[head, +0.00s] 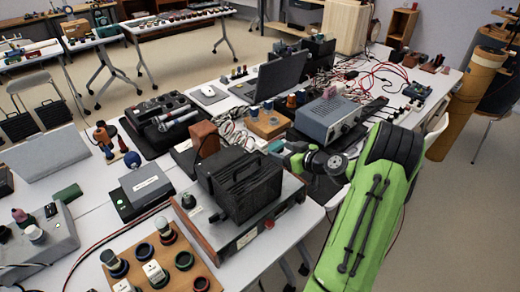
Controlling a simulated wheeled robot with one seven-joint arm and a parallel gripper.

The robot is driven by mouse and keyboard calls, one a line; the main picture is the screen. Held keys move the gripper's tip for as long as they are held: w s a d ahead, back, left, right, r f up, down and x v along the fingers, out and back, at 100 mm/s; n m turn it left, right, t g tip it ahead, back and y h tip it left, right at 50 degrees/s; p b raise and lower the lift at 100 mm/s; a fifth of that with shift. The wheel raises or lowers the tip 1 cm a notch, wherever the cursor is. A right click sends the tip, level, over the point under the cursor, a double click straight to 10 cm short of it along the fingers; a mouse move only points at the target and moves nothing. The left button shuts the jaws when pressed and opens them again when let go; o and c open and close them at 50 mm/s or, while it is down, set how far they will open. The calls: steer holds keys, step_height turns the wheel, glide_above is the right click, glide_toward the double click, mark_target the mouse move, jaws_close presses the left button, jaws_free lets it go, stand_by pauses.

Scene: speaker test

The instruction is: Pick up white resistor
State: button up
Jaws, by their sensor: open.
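No part in view can be told for certain as the white resistor. Small white blocks stand among dark round parts on a wooden board at the bottom left; one white block (153,272) is near the board's middle. My green arm reaches in from the lower right. My gripper (284,153) is at its far end, over the table's front edge, right of a black ribbed box and in front of a grey-blue instrument. It is open, small in the picture and partly hidden by my wrist, with nothing visible held in it.
The black ribbed box (238,185) stands on a flat metal unit (245,235). The grey-blue instrument (330,118), a laptop (285,75), red cables (385,72) and a microphone (177,121) crowd the table. Floor is free at the lower right.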

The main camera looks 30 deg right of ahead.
mark_target(265, 146)
steer(key=x, duration=1.1)
steer(key=shift+w+f, duration=0.15)
steer(key=shift+w, duration=0.1)
steer(key=shift+s, duration=0.1)
steer(key=c, duration=1.1)
